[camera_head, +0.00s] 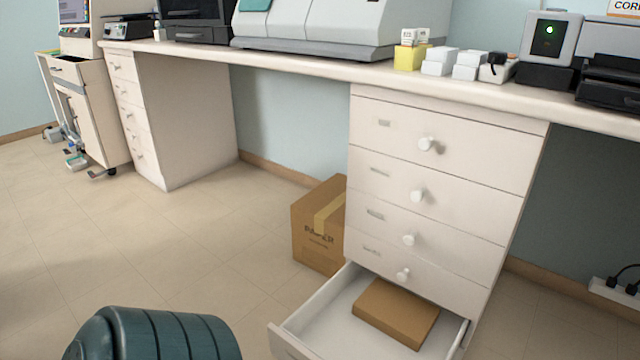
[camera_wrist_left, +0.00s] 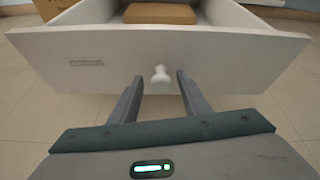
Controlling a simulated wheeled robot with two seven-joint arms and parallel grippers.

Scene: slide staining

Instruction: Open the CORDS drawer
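The bottom drawer (camera_head: 340,305) of the white cabinet is pulled far out in the head view, with a flat brown box (camera_head: 397,312) lying inside. Its front (camera_wrist_left: 225,55) fills the upper part of the left wrist view, with a white round knob (camera_wrist_left: 161,75) and a small label (camera_wrist_left: 87,63) that I cannot read. My left gripper (camera_wrist_left: 160,78) is open, one finger on each side of the knob, with gaps on both sides. The gripper itself is hidden from the head view. My right gripper is in neither view.
Several closed drawers (camera_head: 437,150) with white knobs are above the open one. A cardboard box (camera_head: 318,225) stands on the floor left of the cabinet. The countertop (camera_head: 290,72) overhangs and carries lab machines.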

